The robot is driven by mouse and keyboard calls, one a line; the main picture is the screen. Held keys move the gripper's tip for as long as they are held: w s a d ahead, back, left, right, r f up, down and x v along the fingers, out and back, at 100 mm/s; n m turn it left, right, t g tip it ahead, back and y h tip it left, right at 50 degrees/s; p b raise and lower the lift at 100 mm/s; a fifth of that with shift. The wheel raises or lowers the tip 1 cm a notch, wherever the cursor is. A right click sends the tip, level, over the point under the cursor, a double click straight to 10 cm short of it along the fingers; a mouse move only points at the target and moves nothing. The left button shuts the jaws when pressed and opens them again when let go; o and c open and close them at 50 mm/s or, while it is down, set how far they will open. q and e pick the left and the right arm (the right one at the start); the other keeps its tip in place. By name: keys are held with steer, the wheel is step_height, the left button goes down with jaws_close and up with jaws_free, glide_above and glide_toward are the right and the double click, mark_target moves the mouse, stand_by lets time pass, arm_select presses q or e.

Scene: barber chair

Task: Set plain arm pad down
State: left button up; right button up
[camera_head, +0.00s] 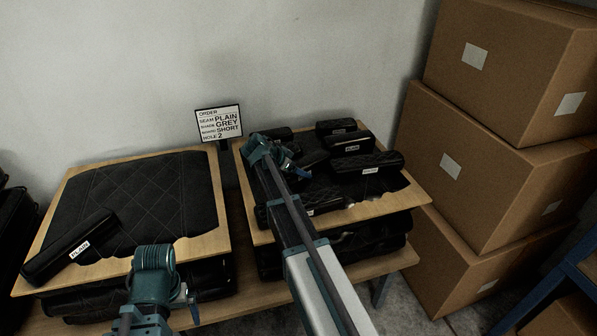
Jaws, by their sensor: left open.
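The plain arm pad (70,247), a long black pad with a white "PLAIN" label, lies at an angle on the front left of the left board (212,243). A black quilted panel (140,200) is beside it on that board. My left gripper (155,262) is at the board's front edge, to the right of the pad and apart from it. It is open; its fingertips are hard to make out. My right gripper (268,152) is over the left part of the right board (405,200), near dark pads. Its jaws are too unclear to read.
Several black labelled pads (368,163) lie on the right board, partly hidden by my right arm. An order sign (219,123) with "PLAIN", "GREY", "SHORT" and "2" stands between the boards. Stacked cardboard boxes (490,150) fill the right side. A wall is behind.

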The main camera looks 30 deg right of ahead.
mark_target(299, 164)
jaws_close()
steer(key=shift+r, duration=0.15)
step_height(299, 164, up, 10)
steer(key=p, duration=1)
